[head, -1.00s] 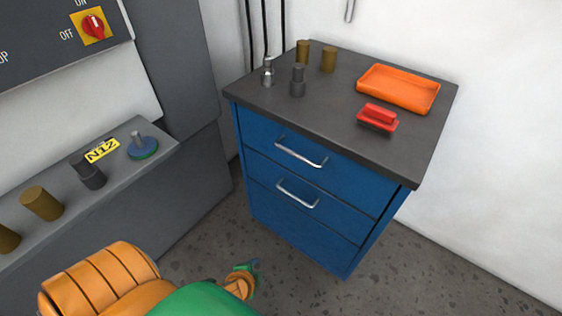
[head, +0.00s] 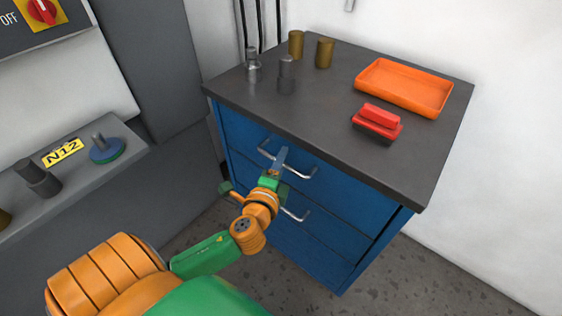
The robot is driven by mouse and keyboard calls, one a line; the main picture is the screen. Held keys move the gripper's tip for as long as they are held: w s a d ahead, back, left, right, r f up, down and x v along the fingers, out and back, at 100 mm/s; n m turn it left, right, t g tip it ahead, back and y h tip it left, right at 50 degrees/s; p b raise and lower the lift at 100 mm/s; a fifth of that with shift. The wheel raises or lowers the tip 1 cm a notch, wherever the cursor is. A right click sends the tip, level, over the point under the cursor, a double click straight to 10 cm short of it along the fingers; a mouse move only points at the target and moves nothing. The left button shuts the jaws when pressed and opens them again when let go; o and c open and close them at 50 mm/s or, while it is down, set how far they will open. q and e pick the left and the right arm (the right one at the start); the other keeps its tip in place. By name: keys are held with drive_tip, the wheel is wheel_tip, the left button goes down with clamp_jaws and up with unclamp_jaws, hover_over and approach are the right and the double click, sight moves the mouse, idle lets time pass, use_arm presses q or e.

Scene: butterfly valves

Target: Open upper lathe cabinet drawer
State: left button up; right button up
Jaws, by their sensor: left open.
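A blue lathe cabinet (head: 335,232) with a dark grey top stands in the middle. Its upper drawer (head: 345,193) is shut and has a silver bar handle (head: 301,172). My left gripper (head: 281,157) is open, with its fingers in front of the upper handle, toward that handle's left half. The fingers overlap the handle in the picture; I cannot tell whether they touch it. The lower drawer's handle (head: 297,216) is partly hidden by my left arm. My right gripper is not in view.
On the cabinet top are an orange tray (head: 402,88), a red and black block (head: 377,123), two brass cylinders (head: 324,53) and two grey metal parts (head: 286,75). The grey lathe (head: 95,200) stands close on the left. Open floor (head: 400,270) lies at the right.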

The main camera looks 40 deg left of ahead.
use_arm(q)
clamp_jaws()
drive_tip(key=shift+s, duration=0.1)
idle(1.2)
